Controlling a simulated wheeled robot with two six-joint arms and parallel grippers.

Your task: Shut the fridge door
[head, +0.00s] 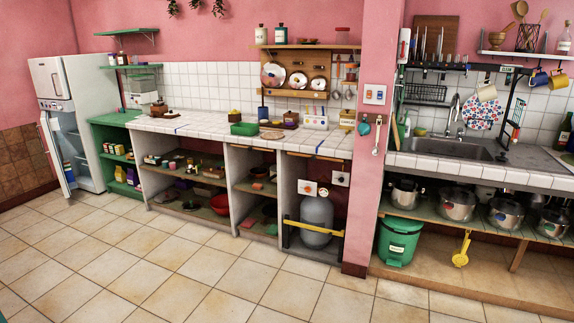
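The white fridge (88,100) stands at the far left against the pink wall. Its upper freezer door is shut. Its tall lower door (54,150) stands open, swung out to the left, with its shelf side and some items on it facing right. The inner compartment of the fridge (72,145) shows beside it. Neither of my grippers shows in the head view, and the fridge is a good way off across the room.
The tiled floor (140,255) is clear between me and the fridge. A green cabinet (104,131) adjoins the fridge. A tiled counter (200,124) with open shelves runs right to a pink pillar (372,130), then a sink counter (485,172) with pots below.

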